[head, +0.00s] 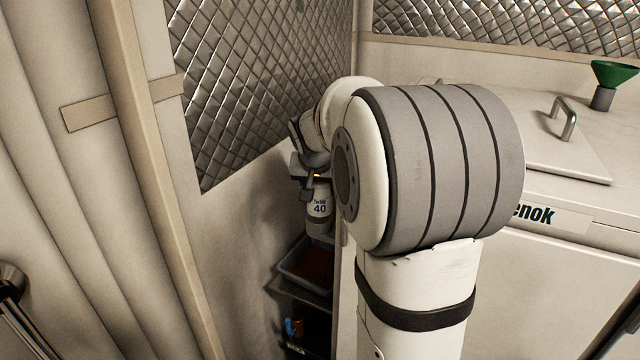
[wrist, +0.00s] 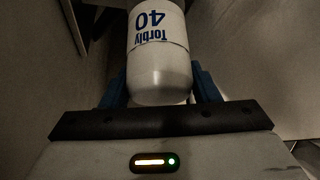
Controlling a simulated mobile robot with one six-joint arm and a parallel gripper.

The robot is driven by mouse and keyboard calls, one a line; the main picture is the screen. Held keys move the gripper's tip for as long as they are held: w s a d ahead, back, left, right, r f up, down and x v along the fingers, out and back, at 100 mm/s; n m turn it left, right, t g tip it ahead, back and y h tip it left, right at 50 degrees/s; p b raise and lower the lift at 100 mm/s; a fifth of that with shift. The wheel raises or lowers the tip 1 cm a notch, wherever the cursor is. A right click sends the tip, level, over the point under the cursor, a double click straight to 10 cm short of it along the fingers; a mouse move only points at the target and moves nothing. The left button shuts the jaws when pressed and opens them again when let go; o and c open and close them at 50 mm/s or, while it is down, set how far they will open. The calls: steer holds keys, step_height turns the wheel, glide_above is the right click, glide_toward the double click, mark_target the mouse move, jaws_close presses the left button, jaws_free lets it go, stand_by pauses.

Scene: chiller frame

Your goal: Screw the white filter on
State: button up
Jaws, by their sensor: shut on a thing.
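The white filter (wrist: 160,75) is a cylinder with a rounded end and blue lettering "Torbly 40", upside down in the wrist view. My gripper (wrist: 160,92) has its blue fingers on both sides of the filter and is shut on it. In the head view the filter (head: 320,206) shows small, below my gripper (head: 312,190), in the narrow gap beside the white cabinet. The filter's far end runs out of the top of the wrist view, and I cannot tell whether it touches a mount.
A tray (head: 304,284) with reddish-brown contents sits on a shelf low in the gap. Small blue and orange items (head: 293,327) lie below it. The quilted metal wall (head: 260,90) is close on the left. A green funnel (head: 612,74) stands on the cabinet top (head: 545,150).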

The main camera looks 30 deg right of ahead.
steer(key=shift+f+b, duration=0.35)
steer(key=shift+f, duration=0.1)
steer(key=shift+f, duration=0.15)
steer(key=shift+r+p, duration=0.75)
steer(key=shift+r, duration=0.45)
